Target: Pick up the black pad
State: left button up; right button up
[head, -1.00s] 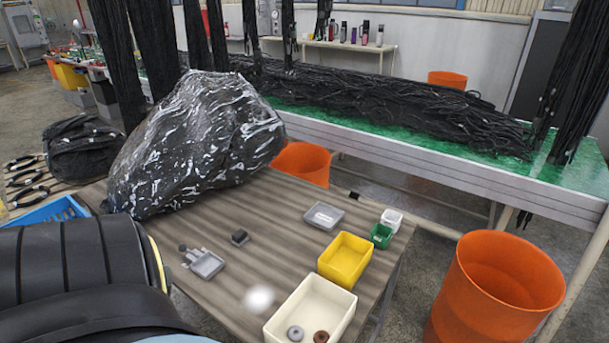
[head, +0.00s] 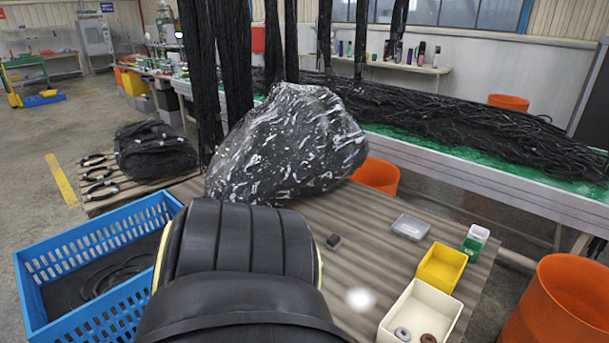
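A small dark block (head: 333,241), which looks like the black pad, lies on the wooden table (head: 385,208). It sits in the open middle part of the top, in front of a large wrapped black bundle. Nothing touches it. A big black ribbed part, which looks like my own arm, fills the lower middle of the head view and hides the table's near left part. Neither of my grippers shows.
The shiny wrapped bundle (head: 285,145) covers the table's back left. A grey tray (head: 410,227), a green box (head: 471,247), a yellow bin (head: 441,267) and a cream bin (head: 421,312) stand right. A blue crate (head: 100,245) with black hoses is at left. Orange bins flank the table.

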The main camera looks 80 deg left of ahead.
aim_at(333, 242)
jog(key=k, duration=0.45)
jog(key=u, duration=0.85)
